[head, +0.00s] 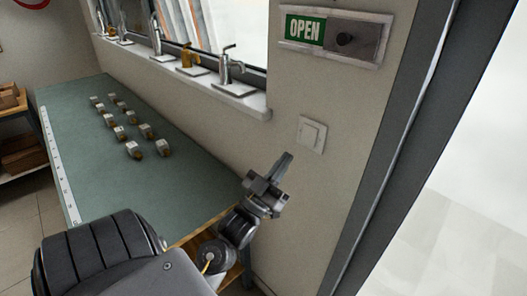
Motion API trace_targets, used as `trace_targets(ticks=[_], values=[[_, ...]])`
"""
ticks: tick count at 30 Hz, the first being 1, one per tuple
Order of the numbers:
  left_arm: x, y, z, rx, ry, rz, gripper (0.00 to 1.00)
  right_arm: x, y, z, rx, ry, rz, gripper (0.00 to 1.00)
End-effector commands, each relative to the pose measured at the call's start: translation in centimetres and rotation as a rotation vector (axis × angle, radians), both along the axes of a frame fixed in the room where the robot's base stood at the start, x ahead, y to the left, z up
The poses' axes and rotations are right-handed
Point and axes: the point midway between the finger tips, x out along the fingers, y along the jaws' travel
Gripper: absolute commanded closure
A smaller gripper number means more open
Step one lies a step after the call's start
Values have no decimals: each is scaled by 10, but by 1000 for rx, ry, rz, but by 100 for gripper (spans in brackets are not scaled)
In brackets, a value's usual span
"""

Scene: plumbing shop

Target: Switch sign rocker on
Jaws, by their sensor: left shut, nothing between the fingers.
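A white rocker switch (311,134) is set in a square plate on the beige wall, below the sign. Whether the rocker is pressed is too small to tell. My right gripper is not in view.
A green-topped bench (75,130) stands along the wall at left, with several small fittings on it. A window sill (190,75) carries several taps. A dark door frame (400,130) stands right of the switch. The wall around the switch is clear.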

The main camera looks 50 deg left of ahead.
Motion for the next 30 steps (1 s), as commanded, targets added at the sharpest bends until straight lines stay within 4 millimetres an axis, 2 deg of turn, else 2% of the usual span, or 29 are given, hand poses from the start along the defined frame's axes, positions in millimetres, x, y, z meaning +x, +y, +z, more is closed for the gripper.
trace_targets(ticks=[1, 3, 7, 12, 26, 30], values=[[9, 1, 12, 0, -3, 0, 100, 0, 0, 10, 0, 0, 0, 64], [19, 1, 20, 0, -2, 0, 100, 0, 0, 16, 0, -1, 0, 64], [39, 1, 14, -2, 2, 0, 100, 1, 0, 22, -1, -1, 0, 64], [53, 1, 10, -1, 2, 0, 100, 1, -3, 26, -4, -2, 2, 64], [58, 1, 8, -1, 0, 1, 100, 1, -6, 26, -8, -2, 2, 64], [63, 1, 0, -1, -35, 0, 100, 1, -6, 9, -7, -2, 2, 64]])
